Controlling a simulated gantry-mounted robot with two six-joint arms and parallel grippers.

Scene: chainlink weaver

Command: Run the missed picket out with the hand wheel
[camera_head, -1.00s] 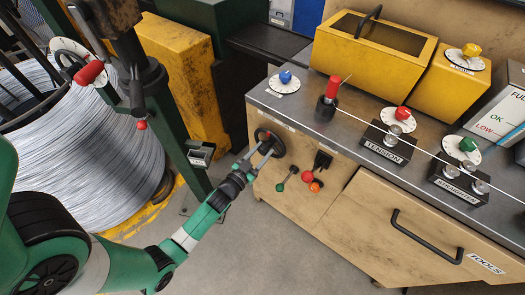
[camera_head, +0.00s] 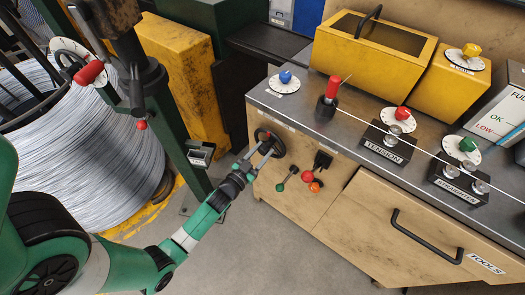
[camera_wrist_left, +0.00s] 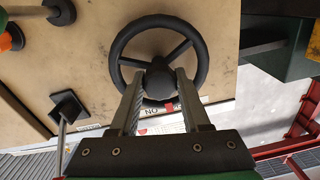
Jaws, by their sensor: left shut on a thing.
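The black hand wheel (camera_head: 270,142) is mounted on the front panel of the wooden bench, near its left corner. In the left wrist view the hand wheel (camera_wrist_left: 197,47) fills the middle, with its rim, spokes and hub in sight. My left gripper (camera_head: 262,152) reaches it from the lower left. In the left wrist view the fingers of my left gripper (camera_wrist_left: 158,82) lie on both sides of the hub and are shut on the wheel there. No picket is plainly in view. My right gripper is not in view.
Small levers with green, red and orange knobs (camera_head: 306,176) sit just right of the wheel. The bench top carries a TENSION unit (camera_head: 388,143) and a STRAIGHTENER unit (camera_head: 457,185). A wire coil (camera_head: 95,150) stands at the left. Grey floor (camera_head: 260,235) is open in front.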

